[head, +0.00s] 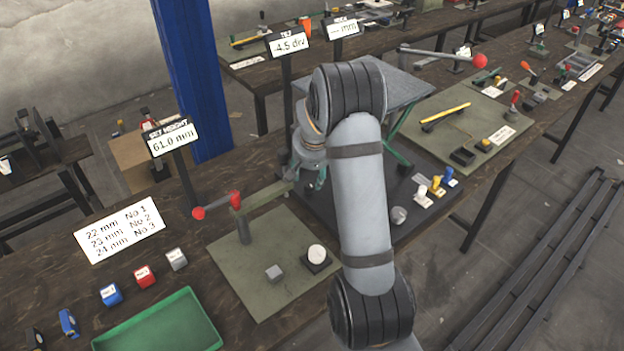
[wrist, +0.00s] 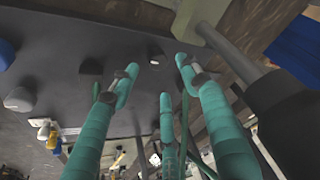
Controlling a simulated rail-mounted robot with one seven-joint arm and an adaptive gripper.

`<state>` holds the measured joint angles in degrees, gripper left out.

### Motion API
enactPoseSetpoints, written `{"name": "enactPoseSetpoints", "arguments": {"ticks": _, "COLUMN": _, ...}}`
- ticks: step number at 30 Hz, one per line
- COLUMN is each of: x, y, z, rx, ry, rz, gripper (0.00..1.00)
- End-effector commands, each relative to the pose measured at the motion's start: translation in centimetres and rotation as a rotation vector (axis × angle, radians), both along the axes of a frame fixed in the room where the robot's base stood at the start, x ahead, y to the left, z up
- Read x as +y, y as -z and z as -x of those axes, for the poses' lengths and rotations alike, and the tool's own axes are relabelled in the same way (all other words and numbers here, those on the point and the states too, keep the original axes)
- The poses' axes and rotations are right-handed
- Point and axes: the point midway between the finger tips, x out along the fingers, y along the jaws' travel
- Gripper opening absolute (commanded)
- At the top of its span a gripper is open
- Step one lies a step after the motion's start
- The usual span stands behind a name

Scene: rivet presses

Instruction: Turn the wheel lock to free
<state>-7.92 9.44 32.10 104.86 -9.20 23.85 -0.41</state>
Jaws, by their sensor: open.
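I cannot pick out the wheel lock for certain in either view; my arm covers part of the press in the head view. My gripper (head: 314,178) shows as teal fingers left of my arm, above the dark press base (head: 400,214). In the wrist view my gripper (wrist: 155,84) has its teal fingers spread, with nothing between them. The fingers point towards a dark grey plate (wrist: 125,38). A thick dark cylinder with a grey rod (wrist: 238,48) lies right of the fingers. Whether any finger touches the press is not clear.
A long lever's red ball (head: 480,61) is at upper right. A green tray (head: 160,325) is at front left. A blue column (head: 192,75) rises behind.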

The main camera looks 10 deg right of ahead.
Motion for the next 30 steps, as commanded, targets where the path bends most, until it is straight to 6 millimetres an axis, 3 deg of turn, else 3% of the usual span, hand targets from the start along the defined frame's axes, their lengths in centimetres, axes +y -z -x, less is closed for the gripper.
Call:
{"name": "enactPoseSetpoints", "arguments": {"ticks": 7, "x": -0.3, "y": 3.6, "z": -1.3, "rx": 0.004, "ry": 0.004, "rz": -0.001, "gripper": 0.46}}
{"name": "enactPoseSetpoints", "arguments": {"ticks": 13, "x": -0.4, "y": 5.5, "z": -2.2, "rx": 0.002, "ry": 0.005, "rz": 0.000, "gripper": 0.46}}
{"name": "enactPoseSetpoints", "arguments": {"ticks": 23, "x": -0.5, "y": 5.9, "z": -2.4, "rx": -0.001, "ry": 0.005, "rz": 0.000, "gripper": 0.46}}
{"name": "enactPoseSetpoints", "arguments": {"ticks": 30, "x": -0.5, "y": 5.9, "z": -2.4, "rx": -0.001, "ry": 0.005, "rz": 0.000, "gripper": 0.34}}
